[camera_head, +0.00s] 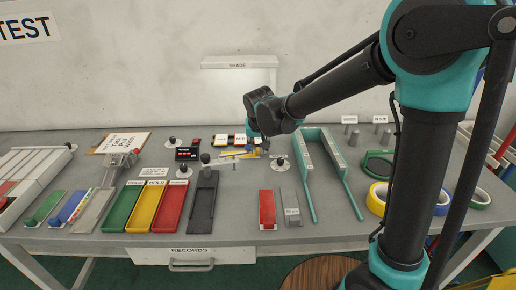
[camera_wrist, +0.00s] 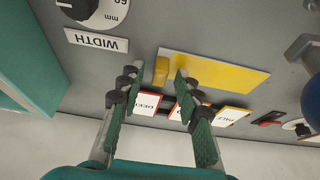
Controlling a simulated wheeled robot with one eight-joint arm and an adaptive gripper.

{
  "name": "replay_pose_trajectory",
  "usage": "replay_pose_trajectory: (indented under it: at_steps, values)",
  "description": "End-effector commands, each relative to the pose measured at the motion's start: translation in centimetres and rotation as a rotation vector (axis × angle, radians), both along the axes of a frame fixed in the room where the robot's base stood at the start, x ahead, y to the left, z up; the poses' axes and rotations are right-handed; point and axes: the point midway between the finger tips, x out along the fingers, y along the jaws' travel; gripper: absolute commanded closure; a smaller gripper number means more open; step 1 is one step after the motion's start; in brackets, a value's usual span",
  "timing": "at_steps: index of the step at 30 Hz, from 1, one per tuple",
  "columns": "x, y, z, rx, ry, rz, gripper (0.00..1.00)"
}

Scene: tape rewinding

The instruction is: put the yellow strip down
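The yellow strip (camera_wrist: 222,74) appears to lie flat on the grey bench in the wrist view, with a small raised yellow block (camera_wrist: 162,71) at its left end. My gripper (camera_wrist: 154,78) is open, with its fingers apart on either side of the block. The right finger overlaps part of the strip in the picture. A gap shows between the left finger and the block. In the head view the strip (camera_head: 240,154) is a small yellow patch at the back of the bench, beside my wrist, which hides part of the gripper.
Orange-edged label cards (camera_wrist: 229,116) stand close behind the strip. A WIDTH dial (camera_wrist: 92,10) is nearby. Green, yellow and red trays (camera_head: 146,206), a dark lever plate (camera_head: 202,203) and a teal frame (camera_head: 312,170) stand nearer the front. Tape rolls (camera_head: 378,198) lie at the right.

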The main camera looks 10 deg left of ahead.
Motion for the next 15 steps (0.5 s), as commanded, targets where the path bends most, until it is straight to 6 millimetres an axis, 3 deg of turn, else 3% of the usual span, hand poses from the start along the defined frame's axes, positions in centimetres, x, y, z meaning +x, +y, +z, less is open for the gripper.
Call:
replay_pose_trajectory:
  at_steps: [7, 15]
  values:
    - [-0.6, -0.1, 1.7, 0.000, 0.000, 0.000, 0.66]
    - [-2.6, -0.7, 6.5, 0.000, 0.000, 0.002, 0.66]
